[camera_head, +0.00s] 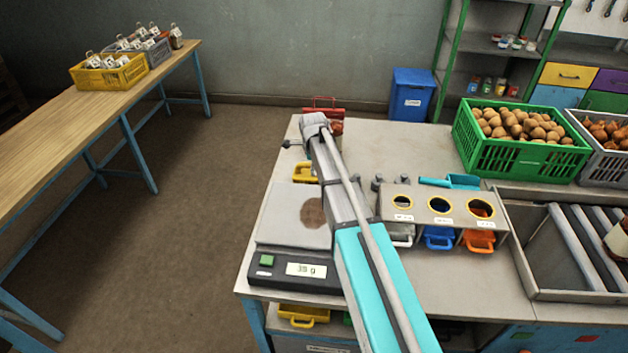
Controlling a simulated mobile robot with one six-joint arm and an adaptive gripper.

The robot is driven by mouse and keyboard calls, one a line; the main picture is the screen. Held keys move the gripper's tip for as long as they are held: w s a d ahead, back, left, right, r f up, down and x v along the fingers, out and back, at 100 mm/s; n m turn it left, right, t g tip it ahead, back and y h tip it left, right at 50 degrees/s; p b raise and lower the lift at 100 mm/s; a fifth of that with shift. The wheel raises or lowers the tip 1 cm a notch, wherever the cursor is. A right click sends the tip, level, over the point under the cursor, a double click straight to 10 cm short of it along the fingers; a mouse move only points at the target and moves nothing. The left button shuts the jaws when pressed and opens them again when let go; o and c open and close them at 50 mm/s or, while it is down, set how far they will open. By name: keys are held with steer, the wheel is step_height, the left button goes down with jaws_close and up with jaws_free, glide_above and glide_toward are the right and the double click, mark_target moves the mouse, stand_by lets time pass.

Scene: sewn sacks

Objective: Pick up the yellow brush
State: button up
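I cannot clearly pick out a yellow brush. A small yellow object (303,172) lies on the workbench behind the scale, against the left side of my arm, which may hide part of it. Its shape is too small to tell whether it is a brush. Another yellow piece with a handle-like loop (303,316) shows below the bench top at the front. My arm reaches from the bottom of the picture across the bench and past the scale. I cannot make out my gripper or its fingers.
The scale (297,270) reads about 35 g and bears a brown patch. Right of my arm stand a holed rack (420,216), a teal scoop (452,181), a green crate of potatoes (515,157) and a roller tray (528,262). A wooden table (75,135) stands left across open floor.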

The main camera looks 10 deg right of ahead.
steer(key=shift+f, duration=0.15)
stand_by(0.5)
jaws_close()
